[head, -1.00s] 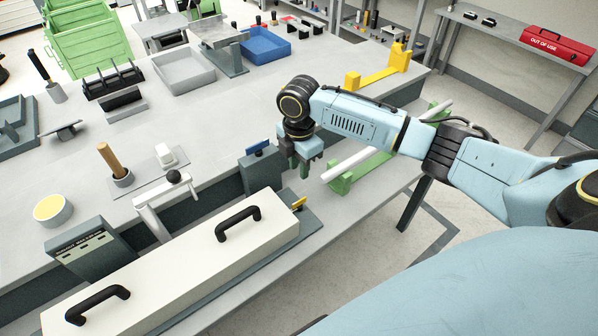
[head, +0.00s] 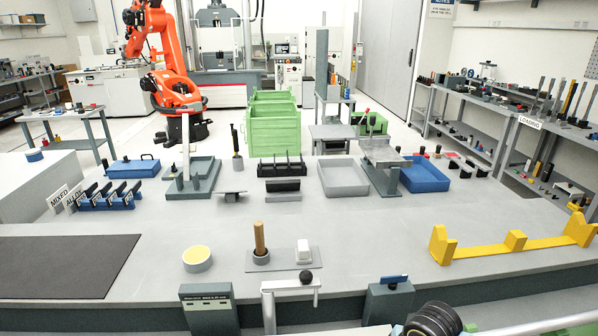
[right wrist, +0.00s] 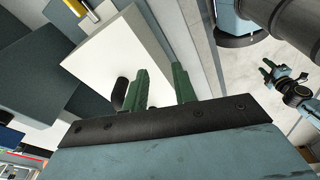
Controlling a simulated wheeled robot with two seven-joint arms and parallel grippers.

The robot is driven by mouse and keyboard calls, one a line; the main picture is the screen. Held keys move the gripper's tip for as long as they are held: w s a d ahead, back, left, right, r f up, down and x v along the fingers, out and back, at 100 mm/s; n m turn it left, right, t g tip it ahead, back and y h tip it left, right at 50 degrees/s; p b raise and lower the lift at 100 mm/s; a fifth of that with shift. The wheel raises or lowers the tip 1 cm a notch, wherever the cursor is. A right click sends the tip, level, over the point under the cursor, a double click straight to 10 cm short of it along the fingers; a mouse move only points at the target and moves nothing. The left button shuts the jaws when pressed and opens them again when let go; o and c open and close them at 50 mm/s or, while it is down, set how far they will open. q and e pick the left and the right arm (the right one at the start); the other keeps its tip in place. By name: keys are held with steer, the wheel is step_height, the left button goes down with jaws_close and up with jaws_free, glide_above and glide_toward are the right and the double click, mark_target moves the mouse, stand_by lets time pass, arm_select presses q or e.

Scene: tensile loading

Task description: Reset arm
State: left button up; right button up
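My right gripper (right wrist: 160,78) shows in the right wrist view with its two dark green fingers apart and nothing between them. Beyond the fingers is a white box-like cover (right wrist: 118,58) with a black handle (right wrist: 119,93) beside the left finger; I cannot tell whether they touch. In the head view only a black round joint of my right arm (head: 434,320) shows at the bottom edge; its gripper is hidden there. Another gripper (right wrist: 266,70), apparently my left, is small at the right of the wrist view, and its opening is unclear. My left arm is outside the head view.
The grey bench (head: 330,230) carries a yellow cradle (head: 510,247) at right, a grey tray (head: 343,178), a blue tray (head: 425,176) and a black mat (head: 65,262). A wooden-handled tool (head: 260,240) stands near the front. An orange robot arm (head: 172,65) stands behind.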

steer(key=s+a+m+t, duration=0.1)
steer(key=s+a+m, duration=0.1)
steer(key=s+m, duration=0.45)
steer(key=s+d+r+m+t+h, duration=0.1)
steer(key=s+d+m, duration=0.2)
steer(key=s, duration=0.2)
steer(key=s+d+r+m, duration=0.2)
steer(key=s+d+m, duration=0.15)
steer(key=s, duration=0.25)
step_height(320, 180, down, 29)
steer(key=s+g+b, duration=0.1)
steer(key=b, duration=0.3)
steer(key=s+d+f+g+b, duration=0.1)
steer(key=s+d+f+b, duration=0.1)
steer(key=s+f, duration=1.4)
step_height(320, 180, down, 3)
steer(key=shift+s+d+r+h+b, duration=0.1)
steer(key=shift+s+d+h+b, duration=0.2)
steer(key=shift+b, duration=0.5)
steer(key=shift+s+a, duration=0.1)
